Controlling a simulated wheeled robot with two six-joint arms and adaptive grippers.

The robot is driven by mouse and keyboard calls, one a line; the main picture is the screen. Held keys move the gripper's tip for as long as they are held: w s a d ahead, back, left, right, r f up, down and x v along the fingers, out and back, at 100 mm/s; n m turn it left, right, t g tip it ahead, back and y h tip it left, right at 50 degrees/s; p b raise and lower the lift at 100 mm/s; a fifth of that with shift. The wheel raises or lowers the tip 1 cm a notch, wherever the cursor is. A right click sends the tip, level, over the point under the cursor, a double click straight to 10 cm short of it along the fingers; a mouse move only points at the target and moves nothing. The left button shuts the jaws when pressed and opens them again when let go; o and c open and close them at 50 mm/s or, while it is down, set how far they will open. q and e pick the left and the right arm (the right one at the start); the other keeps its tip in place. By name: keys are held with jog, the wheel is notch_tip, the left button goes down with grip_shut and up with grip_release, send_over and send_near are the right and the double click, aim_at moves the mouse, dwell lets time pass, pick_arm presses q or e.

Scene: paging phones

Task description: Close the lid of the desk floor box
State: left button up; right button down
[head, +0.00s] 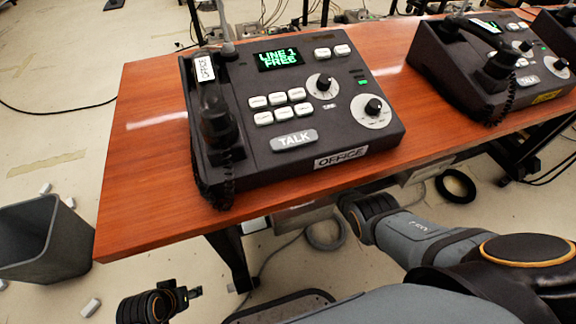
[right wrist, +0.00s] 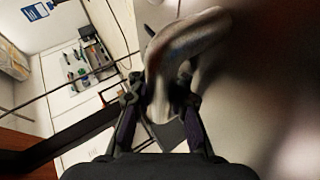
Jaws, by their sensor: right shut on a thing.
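My right gripper (right wrist: 160,112) is shut on a smooth, pale grey curved piece (right wrist: 182,52) that rises between its fingers in the right wrist view. I cannot tell whether this piece belongs to the floor box or its lid. In the head view my right arm reaches under the table's front edge, and its gripper is hidden there. A pale grey boxy shape (head: 300,216) shows partly under the table; I cannot tell whether it is the desk floor box. My left gripper (head: 190,294) is low at the bottom left, and its finger opening is unclear.
A wooden table (head: 140,190) crosses the view, with a black office paging phone (head: 345,130) and another phone (head: 480,85) on it. A grey bin (head: 45,240) stands at the left. A table leg (head: 232,262) and cables (head: 325,235) are below the table.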

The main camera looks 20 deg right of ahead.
jog(key=shift+s+f, duration=0.3)
jog(key=c, duration=1.3)
grip_release()
jog(key=shift+w+r, duration=0.1)
jog(key=shift+c, duration=0.2)
jog(key=shift+o, duration=0.7)
jog(key=shift+r, duration=0.1)
jog(key=shift+w, duration=0.1)
jog(key=v, duration=1.1)
jog(key=shift+d, duration=0.1)
jog(key=shift+s+d+r, duration=0.1)
jog(key=shift+s+r, duration=0.25)
jog(key=shift+s, duration=0.05)
